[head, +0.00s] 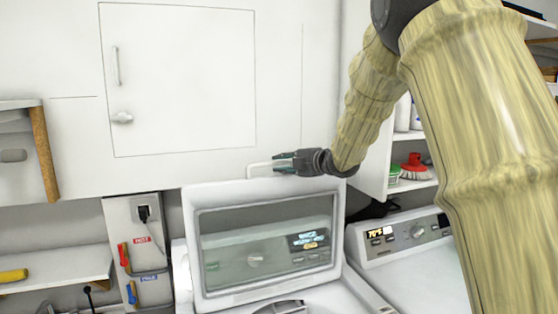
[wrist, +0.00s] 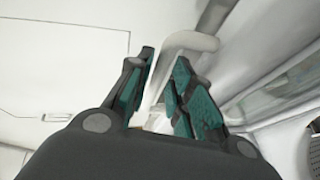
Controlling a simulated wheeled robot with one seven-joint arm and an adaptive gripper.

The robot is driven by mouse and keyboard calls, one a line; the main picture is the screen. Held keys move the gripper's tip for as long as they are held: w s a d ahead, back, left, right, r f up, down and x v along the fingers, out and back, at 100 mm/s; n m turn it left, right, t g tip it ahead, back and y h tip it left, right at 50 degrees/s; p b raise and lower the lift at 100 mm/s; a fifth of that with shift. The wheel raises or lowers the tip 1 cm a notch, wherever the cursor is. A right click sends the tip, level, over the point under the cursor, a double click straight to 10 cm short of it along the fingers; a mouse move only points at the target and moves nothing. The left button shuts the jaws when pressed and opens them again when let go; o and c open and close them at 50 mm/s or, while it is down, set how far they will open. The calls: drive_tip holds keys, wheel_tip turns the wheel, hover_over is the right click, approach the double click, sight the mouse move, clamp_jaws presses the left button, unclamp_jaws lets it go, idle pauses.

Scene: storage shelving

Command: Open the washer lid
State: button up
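The washer lid (head: 213,286) stands raised, nearly upright, in the head view. Its large window (head: 230,262) shows dials and a lit display through or in the glass. A white bar handle (head: 259,168) is at the lid's top edge, and it also shows in the wrist view (wrist: 192,42). My gripper (head: 284,163) is at the right part of this handle. The fingers hide where the pads meet the bar.
A white wall with a panel door (head: 180,80) stands close behind the lid. A shelf (head: 60,270) and a utility box (head: 140,245) are at left.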

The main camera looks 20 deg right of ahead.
drive_tip(key=shift+p+x, duration=0.3)
drive_tip(key=shift+x, duration=0.9)
clamp_jaws()
drive_tip(key=shift+f, duration=0.1)
